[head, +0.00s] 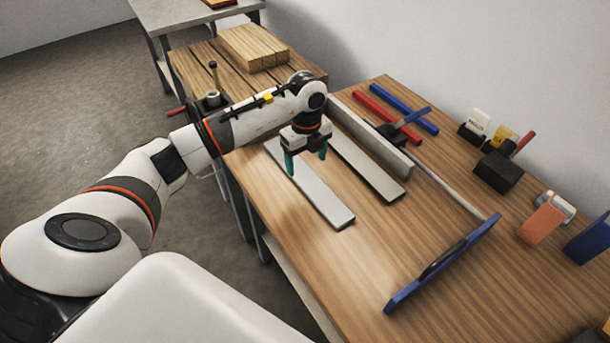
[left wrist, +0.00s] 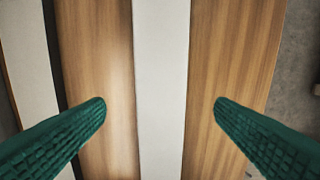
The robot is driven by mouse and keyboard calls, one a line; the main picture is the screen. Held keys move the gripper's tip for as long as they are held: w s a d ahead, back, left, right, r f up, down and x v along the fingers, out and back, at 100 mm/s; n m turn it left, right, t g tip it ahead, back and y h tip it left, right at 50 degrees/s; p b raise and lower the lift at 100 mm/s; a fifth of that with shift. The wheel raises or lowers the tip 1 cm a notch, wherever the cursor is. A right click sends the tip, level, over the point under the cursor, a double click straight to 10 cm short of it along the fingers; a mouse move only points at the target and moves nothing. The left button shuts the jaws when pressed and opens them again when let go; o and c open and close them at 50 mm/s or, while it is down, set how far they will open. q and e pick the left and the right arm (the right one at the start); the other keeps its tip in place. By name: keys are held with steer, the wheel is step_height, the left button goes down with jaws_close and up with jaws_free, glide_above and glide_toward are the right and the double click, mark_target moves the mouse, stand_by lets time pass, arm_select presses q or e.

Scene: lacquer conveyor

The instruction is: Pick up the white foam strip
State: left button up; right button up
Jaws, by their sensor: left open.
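A long flat white strip (head: 325,200) lies on the wooden bench, near its left edge. My left gripper (head: 307,160) is over the strip's far half, with its green fingers pointing down. In the left wrist view the strip (left wrist: 161,60) runs between the two open fingers. Bare wood shows on both sides of it, and neither finger touches it. The gripper is empty. The strip's far part is partly hidden by the gripper in the head view. My right gripper is not in view.
A second pale strip with a dark edge (head: 372,172) lies parallel to the right, beside a raised grey rail (head: 385,146). A blue-framed tool (head: 445,262) lies nearer.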

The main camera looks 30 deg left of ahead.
mark_target(306, 177)
arm_select(q)
step_height(306, 177, down, 5)
steer(key=shift+f+p, duration=0.1)
steer(key=shift+p, duration=0.45)
steer(key=shift+c, duration=0.4)
steer(key=c, duration=1)
